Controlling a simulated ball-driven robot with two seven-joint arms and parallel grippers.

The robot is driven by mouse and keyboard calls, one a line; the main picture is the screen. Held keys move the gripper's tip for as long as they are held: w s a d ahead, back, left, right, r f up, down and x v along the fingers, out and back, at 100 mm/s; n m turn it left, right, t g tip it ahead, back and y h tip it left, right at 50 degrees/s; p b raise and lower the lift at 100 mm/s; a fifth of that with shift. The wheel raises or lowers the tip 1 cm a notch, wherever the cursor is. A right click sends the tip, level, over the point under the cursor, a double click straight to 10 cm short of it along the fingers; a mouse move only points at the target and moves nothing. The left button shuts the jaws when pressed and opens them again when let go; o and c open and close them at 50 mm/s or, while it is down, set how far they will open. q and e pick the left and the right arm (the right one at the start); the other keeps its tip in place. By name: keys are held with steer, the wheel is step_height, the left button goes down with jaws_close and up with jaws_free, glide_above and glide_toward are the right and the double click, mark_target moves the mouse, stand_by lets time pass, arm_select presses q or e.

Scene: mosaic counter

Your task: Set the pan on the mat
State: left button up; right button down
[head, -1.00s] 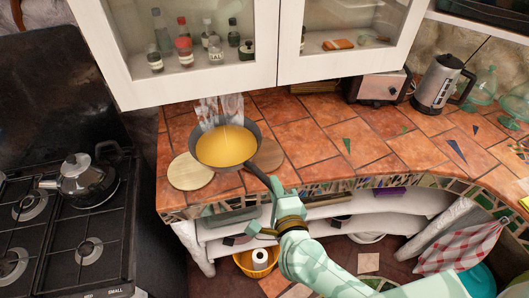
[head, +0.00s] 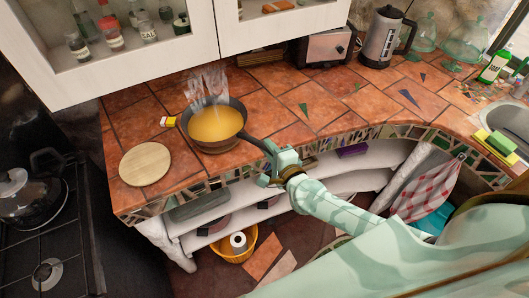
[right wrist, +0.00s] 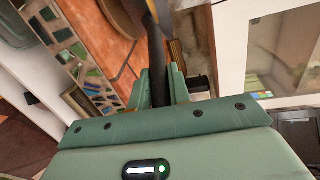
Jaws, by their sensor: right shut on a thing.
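The dark pan (head: 241,118) holds yellow liquid, with pale steam above it. It looks level over the left part of the tiled counter. My right gripper (head: 272,157) is shut on the pan's black handle, which also shows between its fingers in the right wrist view (right wrist: 156,60). A pale round wooden board (head: 145,164) lies bare to the left of the pan. My left gripper is not in view.
A small yellow and white item (head: 168,121) lies left of the pan. A toaster (head: 325,48) and kettle (head: 383,38) stand at the back. Glass-fronted cabinets (head: 120,75) hang above. The stove (head: 60,245) is at the left, and tiles right of the pan are clear.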

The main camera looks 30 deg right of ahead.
step_height(320, 180, down, 3)
steer(key=shift+w+r+b, duration=0.1)
steer(key=shift+r+b, duration=0.05)
steer(key=shift+b, duration=0.55)
steer(key=c, duration=1.3)
jaws_free()
steer(key=shift+f, duration=0.25)
steer(key=shift+r, duration=0.1)
